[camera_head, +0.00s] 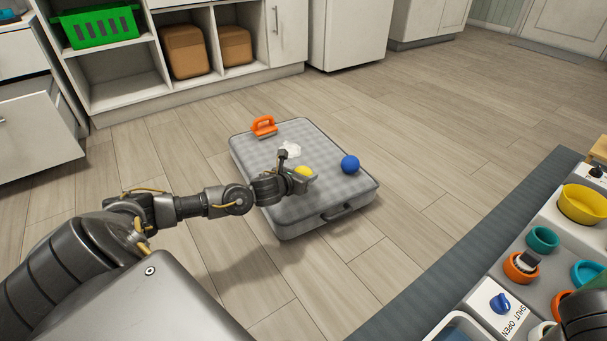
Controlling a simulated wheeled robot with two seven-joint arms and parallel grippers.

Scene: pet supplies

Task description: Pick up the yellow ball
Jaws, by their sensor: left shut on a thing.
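The yellow ball (302,171) is at the middle of a grey checked pet bed or cushion (262,188) on the floor. My left gripper (297,176) reaches in from the left and is shut on the yellow ball. The gripper's fingers hide part of the ball. I cannot tell whether the ball still touches the cushion.
A counter at the lower right holds a yellow bowl (583,204) and several coloured cups. Open floor surrounds the cushion.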

